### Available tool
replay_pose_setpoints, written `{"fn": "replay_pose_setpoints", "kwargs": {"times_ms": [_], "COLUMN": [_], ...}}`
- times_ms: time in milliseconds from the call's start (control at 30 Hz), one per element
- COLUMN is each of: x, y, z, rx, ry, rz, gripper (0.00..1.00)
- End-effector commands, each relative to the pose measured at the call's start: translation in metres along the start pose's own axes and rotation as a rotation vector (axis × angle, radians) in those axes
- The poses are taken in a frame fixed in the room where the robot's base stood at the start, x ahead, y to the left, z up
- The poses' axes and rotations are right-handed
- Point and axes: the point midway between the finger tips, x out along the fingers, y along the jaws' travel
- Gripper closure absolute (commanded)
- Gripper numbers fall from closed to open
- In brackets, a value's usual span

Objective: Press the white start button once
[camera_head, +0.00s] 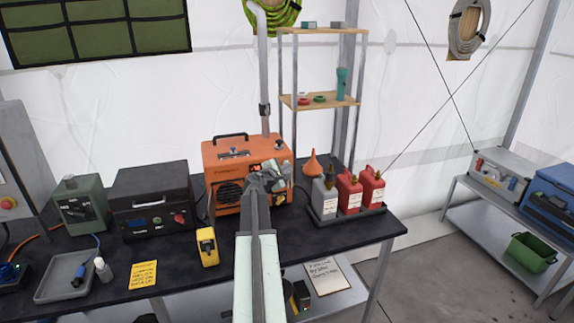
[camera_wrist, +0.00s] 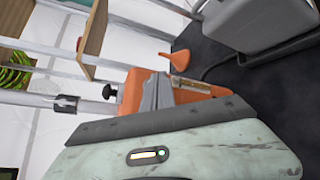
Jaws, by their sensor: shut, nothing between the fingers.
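An orange machine (camera_head: 225,153) with a black handle, a small red-lit display and a round grille stands on the dark bench (camera_head: 330,238). My gripper (camera_head: 268,182) is shut and empty in front of the right part of its front panel. In the wrist view the shut fingers (camera_wrist: 158,92) overlap the orange machine (camera_wrist: 132,92). I cannot tell whether the fingers touch the panel. I cannot make out a white button; part of the panel is hidden behind my gripper.
Left of the machine are a black box (camera_head: 150,190) and a green unit (camera_head: 82,205). An orange funnel (camera_head: 312,165), a grey can (camera_head: 325,198) and red cans (camera_head: 349,190) stand right. A shelf rack (camera_head: 318,102) rises behind.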

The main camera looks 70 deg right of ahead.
Motion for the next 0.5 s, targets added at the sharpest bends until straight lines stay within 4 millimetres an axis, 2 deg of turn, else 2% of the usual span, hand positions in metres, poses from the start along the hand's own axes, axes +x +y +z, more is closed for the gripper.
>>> {"fn": "replay_pose_setpoints", "kwargs": {"times_ms": [500], "x": [0.0047], "y": [0.0033], "z": [-0.0032], "rx": [0.000], "ry": [0.000], "rz": [0.000], "gripper": [1.00]}}
